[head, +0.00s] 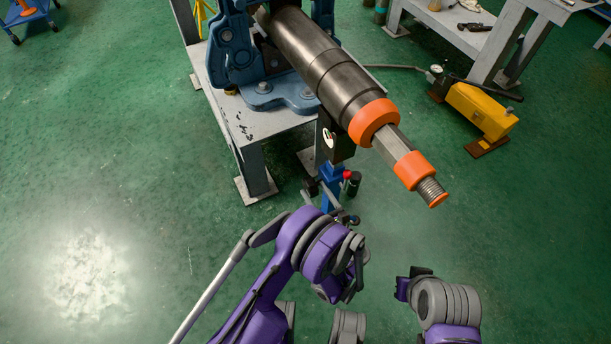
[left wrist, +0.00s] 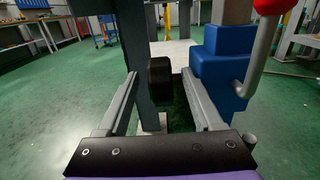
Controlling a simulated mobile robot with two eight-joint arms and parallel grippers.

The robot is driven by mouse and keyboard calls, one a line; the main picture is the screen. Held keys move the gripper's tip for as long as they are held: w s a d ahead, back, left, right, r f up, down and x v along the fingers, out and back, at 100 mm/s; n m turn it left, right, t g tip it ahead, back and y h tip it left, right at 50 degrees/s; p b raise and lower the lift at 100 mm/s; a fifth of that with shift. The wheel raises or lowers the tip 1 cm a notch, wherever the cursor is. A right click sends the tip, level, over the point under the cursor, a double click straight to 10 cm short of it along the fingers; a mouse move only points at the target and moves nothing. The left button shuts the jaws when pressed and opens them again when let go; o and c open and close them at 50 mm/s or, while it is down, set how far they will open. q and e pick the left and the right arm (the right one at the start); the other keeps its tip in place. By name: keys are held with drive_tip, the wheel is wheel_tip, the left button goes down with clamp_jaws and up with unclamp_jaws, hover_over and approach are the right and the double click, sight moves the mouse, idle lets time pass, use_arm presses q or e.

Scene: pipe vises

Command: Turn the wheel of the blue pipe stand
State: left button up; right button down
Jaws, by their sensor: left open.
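The blue pipe stand (head: 331,183) stands upright under the long dark pipe (head: 322,64) in the head view, partly hidden by my left arm. It has a red knob (head: 347,174) and a dark round part beside it. In the left wrist view the blue stand (left wrist: 224,60) is right of the fingers, with a grey lever and the red knob (left wrist: 273,5) close by. My left gripper (left wrist: 159,77) is open, and a black block (left wrist: 160,81) shows between its fingertips; I cannot tell whether it is part of the wheel or whether they touch. The wheel is not clearly visible.
A blue vise (head: 232,50) on a grey table (head: 243,122) holds the pipe, whose orange-ringed end (head: 414,171) juts toward me. A yellow pump (head: 482,110) stands at right near another grey bench (head: 495,45).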

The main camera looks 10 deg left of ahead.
use_arm(q)
drive_tip(key=x, duration=0.7)
drive_tip(key=shift+b, duration=0.3)
drive_tip(key=shift+s, duration=0.1)
clamp_jaws()
